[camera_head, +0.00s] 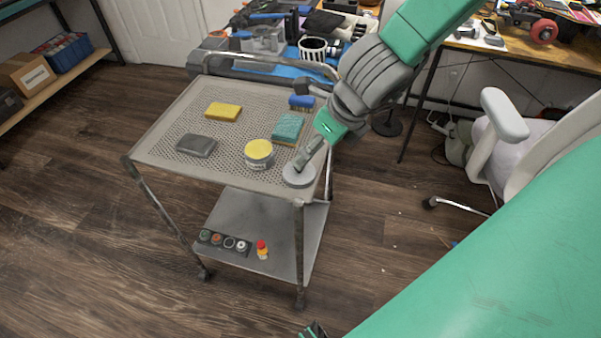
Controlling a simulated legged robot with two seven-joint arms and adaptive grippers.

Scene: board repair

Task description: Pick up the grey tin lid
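The grey tin lid (298,178) is a round, flat disc at the front right corner of the cart's top tray (225,172). My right gripper (302,163) comes down from the upper right, and its narrow fingertips meet the top of the lid. The fingers look close together, but I cannot tell whether they grip the lid or whether it is off the tray. A small green and dark part at the bottom edge (314,331), mostly cut off, may be my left gripper.
A round tin with a yellow top (259,153) stands left of the lid. A teal sponge (288,128), blue brush (301,101), yellow sponge (223,112) and dark grey block (196,145) lie on the tray. A white chair (530,150) stands right.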

